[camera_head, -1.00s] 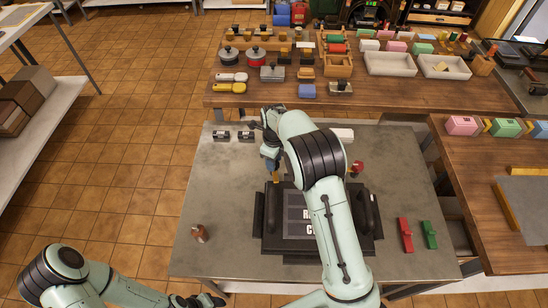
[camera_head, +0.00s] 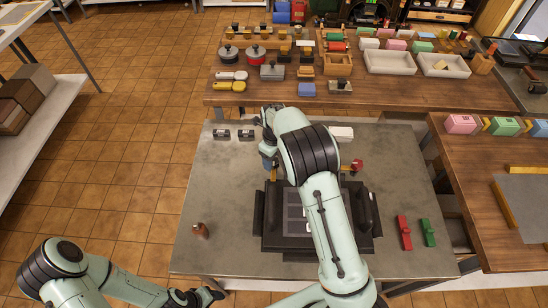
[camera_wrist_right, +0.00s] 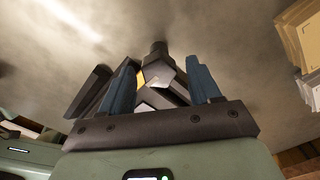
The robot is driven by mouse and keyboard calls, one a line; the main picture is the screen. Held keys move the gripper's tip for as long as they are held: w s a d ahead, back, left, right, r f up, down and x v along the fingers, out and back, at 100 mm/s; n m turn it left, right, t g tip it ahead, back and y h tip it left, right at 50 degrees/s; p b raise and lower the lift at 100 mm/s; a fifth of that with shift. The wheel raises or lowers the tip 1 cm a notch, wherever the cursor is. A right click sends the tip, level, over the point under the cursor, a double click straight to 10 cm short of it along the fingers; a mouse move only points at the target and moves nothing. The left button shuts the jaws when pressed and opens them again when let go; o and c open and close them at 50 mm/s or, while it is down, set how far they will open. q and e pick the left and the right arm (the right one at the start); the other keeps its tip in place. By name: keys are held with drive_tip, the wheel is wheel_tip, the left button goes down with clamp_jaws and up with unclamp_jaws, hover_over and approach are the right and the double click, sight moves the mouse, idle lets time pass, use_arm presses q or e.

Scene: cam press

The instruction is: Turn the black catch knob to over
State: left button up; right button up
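The black press (camera_head: 270,238) sits on the grey metal table, partly hidden by my right arm. My right gripper (camera_head: 268,163) points down at the press's back left corner. In the right wrist view its two blue fingers (camera_wrist_right: 162,86) stand apart, with grey faceted and black parts between and beyond them. A black rounded stub (camera_wrist_right: 158,50) shows past the fingertips; I cannot tell if it is the catch knob. I cannot tell whether the fingers touch anything. My left gripper (camera_head: 195,297) is low at the table's front edge, its fingers unclear.
A red-tipped lever (camera_head: 357,166) stands behind the press. A red piece (camera_head: 404,232) and a green piece (camera_head: 428,231) lie right of it. A small brown object (camera_head: 199,231) stands left. Two black blocks (camera_head: 246,135) (camera_head: 221,135) lie at the back left. The left tabletop is mostly clear.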

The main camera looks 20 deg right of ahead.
sight(274, 161)
drive_tip(key=shift+r, duration=0.15)
wheel_tip(274, 161, up, 13)
drive_tip(key=shift+p, duration=0.4)
idle(0.6)
